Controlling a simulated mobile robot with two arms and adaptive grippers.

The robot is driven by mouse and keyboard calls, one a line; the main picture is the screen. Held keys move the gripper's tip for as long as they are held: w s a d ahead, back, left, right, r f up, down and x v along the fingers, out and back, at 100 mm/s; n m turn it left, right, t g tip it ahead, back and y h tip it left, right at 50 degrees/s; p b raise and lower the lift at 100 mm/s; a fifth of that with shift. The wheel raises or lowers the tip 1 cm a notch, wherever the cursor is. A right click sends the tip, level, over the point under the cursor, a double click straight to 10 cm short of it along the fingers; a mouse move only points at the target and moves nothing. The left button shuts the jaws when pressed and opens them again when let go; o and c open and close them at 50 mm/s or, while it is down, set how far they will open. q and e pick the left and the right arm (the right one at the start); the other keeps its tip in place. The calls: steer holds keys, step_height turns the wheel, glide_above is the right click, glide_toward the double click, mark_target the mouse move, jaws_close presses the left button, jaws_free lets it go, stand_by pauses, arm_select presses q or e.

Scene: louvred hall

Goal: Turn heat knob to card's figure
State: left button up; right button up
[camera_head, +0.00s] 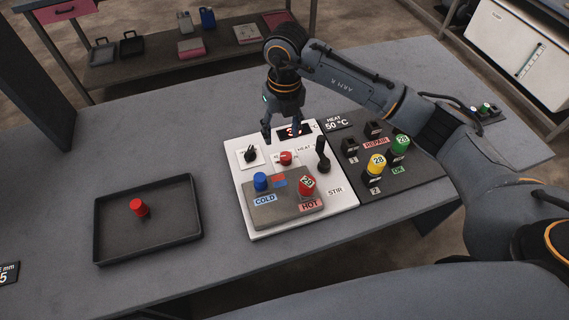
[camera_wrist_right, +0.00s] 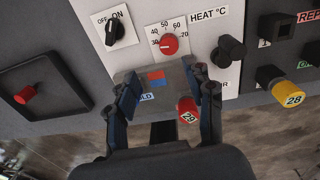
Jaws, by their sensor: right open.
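The red heat knob (camera_head: 286,158) sits on a white panel (camera_head: 247,222). In the wrist view the knob (camera_wrist_right: 169,44) has a numbered scale around it under the words HEAT °C; I cannot read its pointer surely. The card (camera_head: 338,122) behind the panel reads HEAT 50 °C. A dark display (camera_head: 292,130) with red digits is partly hidden by my right gripper. My right gripper (camera_head: 279,135) is open and empty, pointing down above the panel's back part, apart from the knob. In the wrist view its fingers (camera_wrist_right: 167,82) are spread below the knob. My left gripper is not in view.
Near the knob stand a black ON/OFF switch (camera_head: 250,154), a black stir lever (camera_head: 323,158), and a grey block (camera_head: 284,213) with blue and red pegs. A dark rack (camera_head: 385,184) with yellow and green pegs is at right. A black tray (camera_head: 180,228) holds a red peg.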

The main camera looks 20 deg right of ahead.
mark_target(286, 156)
steer(key=shift+d+f+h, duration=0.25)
steer(key=shift+d+h, duration=0.05)
steer(key=shift+d, duration=0.3)
step_height(286, 156, down, 10)
steer(key=b, duration=0.7)
steer(key=shift+r, duration=0.1)
jaws_close()
